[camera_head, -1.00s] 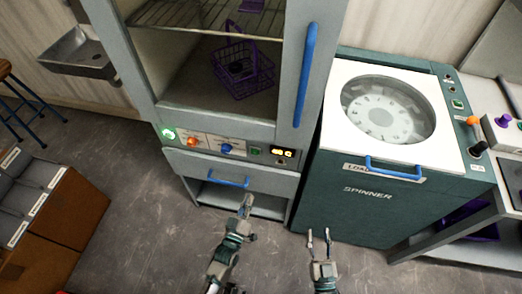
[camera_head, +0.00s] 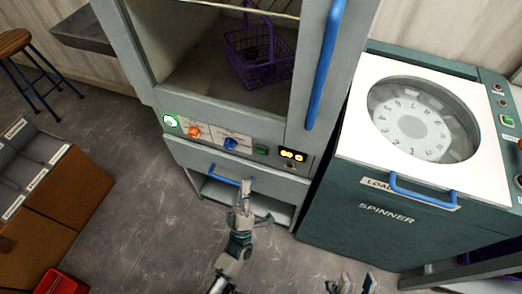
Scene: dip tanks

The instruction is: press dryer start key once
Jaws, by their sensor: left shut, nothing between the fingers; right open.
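The dryer (camera_head: 318,70) is a tall grey cabinet with a glass front and a blue vertical handle. Its control panel has a lit green round light or key (camera_head: 171,121) at the left end, an orange knob (camera_head: 194,132), a blue knob (camera_head: 231,144), a small dark green key (camera_head: 261,150) and a lit amber display (camera_head: 291,155). I cannot read which is marked start. My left gripper (camera_head: 246,183) is shut and empty, below the panel and by the blue lower handle (camera_head: 224,174). I cannot tell whether it touches that handle. My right gripper (camera_head: 352,282) is open at the bottom edge.
A purple basket (camera_head: 258,58) sits inside the dryer. The teal spinner (camera_head: 350,200) with its white top stands close on the right. A brown divided cabinet (camera_head: 70,195), a red box (camera_head: 62,283) and a stool (camera_head: 14,42) are at left. Floor between is clear.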

